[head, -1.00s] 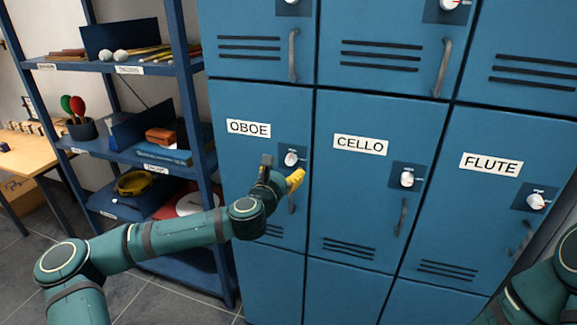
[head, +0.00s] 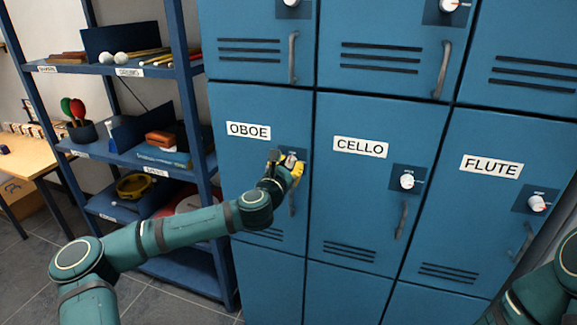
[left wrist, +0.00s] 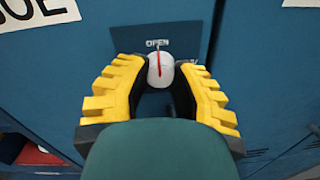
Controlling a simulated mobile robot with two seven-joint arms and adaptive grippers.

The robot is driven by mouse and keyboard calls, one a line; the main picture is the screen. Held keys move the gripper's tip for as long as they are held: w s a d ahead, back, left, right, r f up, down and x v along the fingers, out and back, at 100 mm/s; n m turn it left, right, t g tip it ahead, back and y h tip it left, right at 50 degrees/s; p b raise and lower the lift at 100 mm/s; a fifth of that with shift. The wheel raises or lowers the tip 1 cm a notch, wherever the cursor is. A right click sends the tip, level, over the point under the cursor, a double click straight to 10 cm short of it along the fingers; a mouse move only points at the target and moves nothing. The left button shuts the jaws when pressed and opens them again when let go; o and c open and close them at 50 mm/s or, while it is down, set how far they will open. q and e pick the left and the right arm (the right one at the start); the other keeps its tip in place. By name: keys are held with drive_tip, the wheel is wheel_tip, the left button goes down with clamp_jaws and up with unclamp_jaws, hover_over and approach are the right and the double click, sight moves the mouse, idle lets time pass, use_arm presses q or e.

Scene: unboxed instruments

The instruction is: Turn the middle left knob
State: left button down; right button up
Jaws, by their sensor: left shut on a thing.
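The middle left knob is the white knob (head: 290,160) on the OBOE locker door (head: 240,165), set on a dark plate. In the left wrist view the knob (left wrist: 160,68) is between the yellow fingertips, with its red pointer line turned up to the word OPEN. My left gripper (head: 286,166) is at the knob, shut on it, and covers part of it in the head view; the gripper fingers also show in the left wrist view (left wrist: 160,75). My right gripper is not in view; only part of my right arm shows at the lower right.
CELLO (head: 350,180) and FLUTE (head: 478,215) lockers stand to the right, with knobs and handles. The OBOE handle (head: 292,203) is just below my left gripper. A blue shelf (head: 200,150) with instruments stands left of the lockers. The floor before them is clear.

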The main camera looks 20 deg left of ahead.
use_arm(q)
drive_tip(key=shift+m, duration=0.4)
drive_tip(key=m+p, duration=0.1)
drive_tip(key=m, duration=0.2)
drive_tip(key=shift+r+m, duration=0.1)
drive_tip(key=shift+m, duration=0.2)
drive_tip(key=m, duration=0.8)
drive_tip(key=shift+m+b, duration=0.35)
drive_tip(key=shift+m, duration=0.05)
drive_tip(key=shift+m+y, duration=0.3)
drive_tip(key=shift+m, duration=1.8)
drive_tip(key=c, duration=0.7)
unclamp_jaws()
